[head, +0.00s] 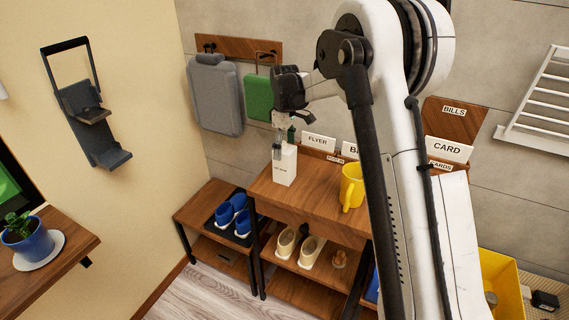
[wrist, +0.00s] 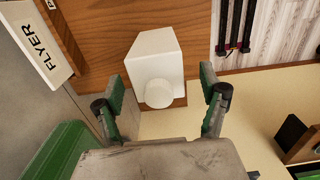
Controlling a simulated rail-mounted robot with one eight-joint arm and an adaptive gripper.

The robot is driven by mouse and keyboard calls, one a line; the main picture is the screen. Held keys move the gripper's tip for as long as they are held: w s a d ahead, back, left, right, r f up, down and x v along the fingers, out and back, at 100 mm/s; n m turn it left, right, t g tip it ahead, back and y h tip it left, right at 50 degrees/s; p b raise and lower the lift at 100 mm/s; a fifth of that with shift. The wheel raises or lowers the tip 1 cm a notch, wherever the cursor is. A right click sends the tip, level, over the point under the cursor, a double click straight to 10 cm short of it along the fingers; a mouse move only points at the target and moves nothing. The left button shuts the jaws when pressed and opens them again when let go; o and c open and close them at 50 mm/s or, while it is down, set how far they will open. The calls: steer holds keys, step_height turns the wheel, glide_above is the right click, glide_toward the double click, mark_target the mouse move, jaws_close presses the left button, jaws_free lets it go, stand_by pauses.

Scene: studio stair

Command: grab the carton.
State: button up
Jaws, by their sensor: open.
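The white carton (head: 285,167) stands upright on the wooden shelf top near its left end, with small print on its front. In the wrist view the carton (wrist: 153,52) shows from above with its round white cap (wrist: 158,93) towards me. My gripper (head: 279,148) is at the carton's top in the head view, overlapping its upper left edge. In the wrist view my gripper (wrist: 160,100) is open, with one green-padded finger to each side of the cap. Gaps show on both sides, and I see no contact.
FLYER (head: 318,142) and CARD (head: 446,149) signs stand along the back. Blue shoes (head: 232,214) and cream shoes (head: 298,245) sit lower. A grey bag (head: 214,96) hangs on the wall.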

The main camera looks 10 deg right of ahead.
mark_target(285, 161)
steer(key=shift+w+d+f+p, duration=0.1)
steer(key=shift+f+p, duration=0.2)
steer(key=shift+f, duration=1.3)
steer(key=shift+w+d+f+p, duration=0.1)
steer(key=shift+f+p, duration=0.2)
steer(key=shift+f, duration=1.3)
steer(key=shift+s, duration=0.1)
steer(key=shift+c, duration=0.2)
steer(key=c, duration=1.1)
